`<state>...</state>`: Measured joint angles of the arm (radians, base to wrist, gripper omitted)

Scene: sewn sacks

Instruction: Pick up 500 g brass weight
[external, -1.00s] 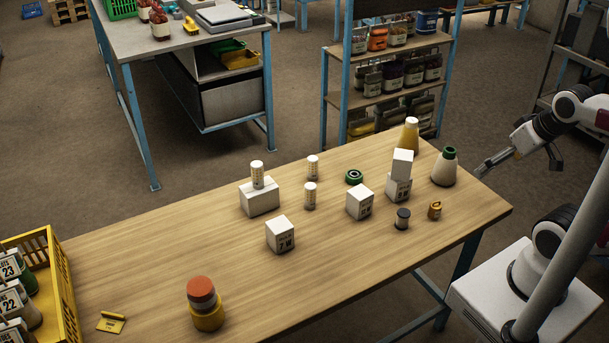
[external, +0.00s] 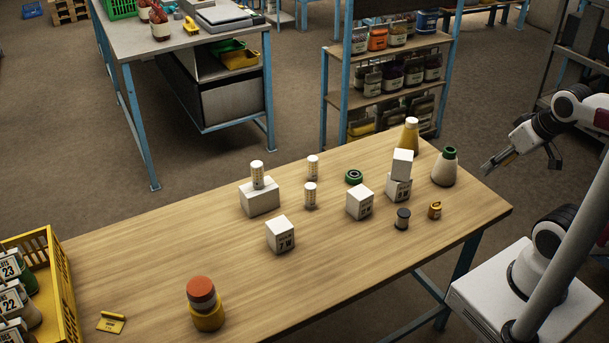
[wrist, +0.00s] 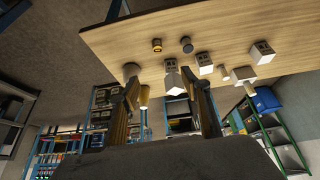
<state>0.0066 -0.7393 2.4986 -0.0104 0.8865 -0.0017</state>
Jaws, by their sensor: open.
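The brass weight (external: 435,210) is a small gold cylinder with a darker loop-like top. It stands upright on the right end of the wooden table (external: 150,250), beside a small dark cylinder (external: 403,219). In the wrist view the weight (wrist: 156,45) stands beyond my fingertips, near the table edge. My gripper (external: 487,167) is open and empty, in the air off the table's right end, to the right of and above the weight. In the wrist view my gripper's two fingers (wrist: 163,84) are spread apart with nothing held between them.
A yellow crate (external: 62,262) sits at the far left. The middle front of the table is mostly clear.

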